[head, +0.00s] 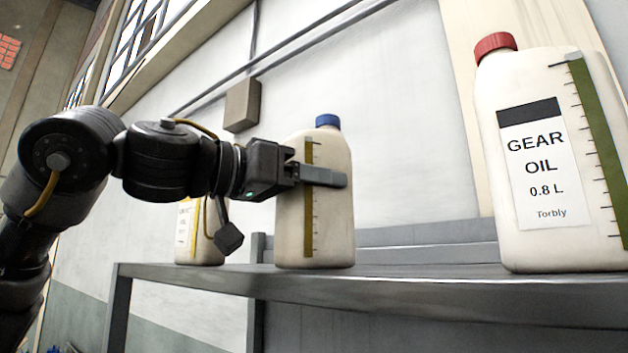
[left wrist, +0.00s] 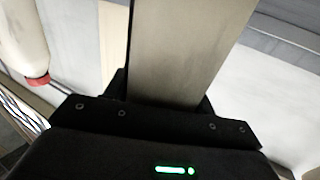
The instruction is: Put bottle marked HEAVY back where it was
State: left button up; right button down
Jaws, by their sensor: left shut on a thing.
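A cream bottle with a blue cap (head: 315,215) stands upright at the front of the shelf, its base at the shelf top. My left gripper (head: 322,176) is shut on its upper body, one finger lying across the side with the brown level strip. The far finger is hidden behind the bottle. No HEAVY mark can be read on any bottle in view. In the left wrist view a broad grey-beige finger (left wrist: 180,55) fills the middle. My right gripper is not in view.
A red-capped bottle labelled GEAR OIL 0.8 L (head: 545,170) stands at right on the grey shelf (head: 430,285). A yellow-marked bottle (head: 205,235) stands at left, partly behind my arm. The shelf is clear between the held bottle and the red-capped one.

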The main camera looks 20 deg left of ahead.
pick_arm(q)
jog(key=shift+s+d, duration=0.1)
jog(key=shift+d, duration=0.05)
jog(key=o, duration=1.6)
jog(key=shift+f, duration=0.1)
jog(key=b+v, duration=0.5)
jog(key=v, duration=0.7)
jog(key=shift+r, duration=0.2)
